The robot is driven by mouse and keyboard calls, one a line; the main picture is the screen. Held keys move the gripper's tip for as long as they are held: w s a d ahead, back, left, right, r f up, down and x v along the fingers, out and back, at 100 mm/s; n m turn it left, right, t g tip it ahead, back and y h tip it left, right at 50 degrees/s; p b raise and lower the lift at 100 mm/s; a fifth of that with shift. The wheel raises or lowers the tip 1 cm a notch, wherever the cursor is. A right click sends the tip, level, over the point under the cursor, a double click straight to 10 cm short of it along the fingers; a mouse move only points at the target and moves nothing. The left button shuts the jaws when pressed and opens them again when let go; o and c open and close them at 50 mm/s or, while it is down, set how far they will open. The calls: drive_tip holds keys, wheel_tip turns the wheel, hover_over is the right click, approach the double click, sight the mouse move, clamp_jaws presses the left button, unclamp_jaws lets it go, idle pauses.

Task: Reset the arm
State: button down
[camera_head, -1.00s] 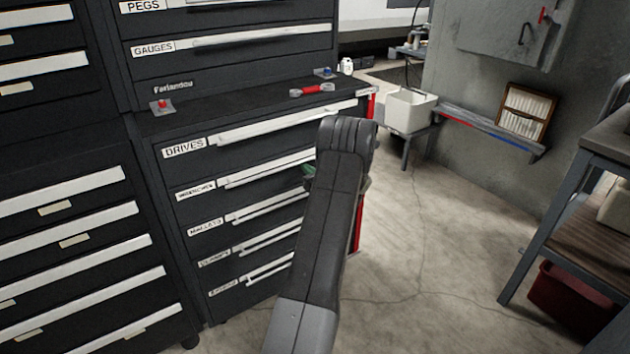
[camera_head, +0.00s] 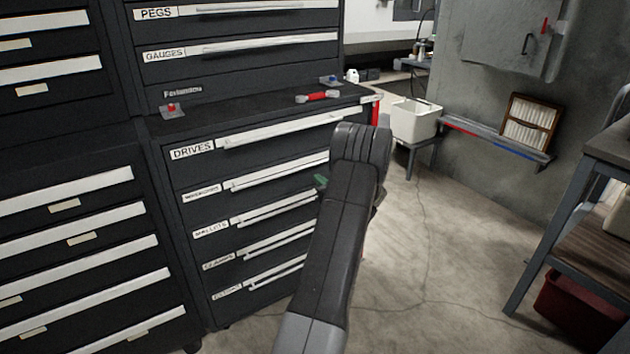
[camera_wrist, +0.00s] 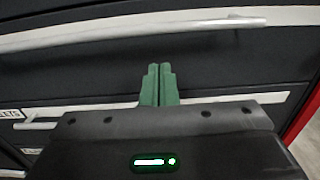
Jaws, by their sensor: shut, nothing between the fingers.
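My gripper (camera_wrist: 160,84) shows in the wrist view as two green fingers pressed together with nothing between them. It points at the dark front of the drawer cabinet (camera_wrist: 90,75), between two pale drawer handles. I cannot tell whether the fingertips touch the front. In the head view my arm rises from the bottom middle and hides most of the gripper; a bit of green (camera_head: 321,181) shows at its left side. The labelled drawers of the cabinet (camera_head: 178,183) behind it look shut.
A red-handled tool (camera_head: 318,96) and small red and blue items lie on the cabinet's ledge. A white bin (camera_head: 414,120) stands beyond it, and a shelf with a framed filter (camera_head: 530,124) is on the wall. A bench (camera_head: 560,220) stands at right. The floor between is open.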

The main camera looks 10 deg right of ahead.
drive_tip(key=v, duration=0.9)
drive_tip(key=shift+w+f, duration=0.1)
drive_tip(key=shift+f, duration=0.05)
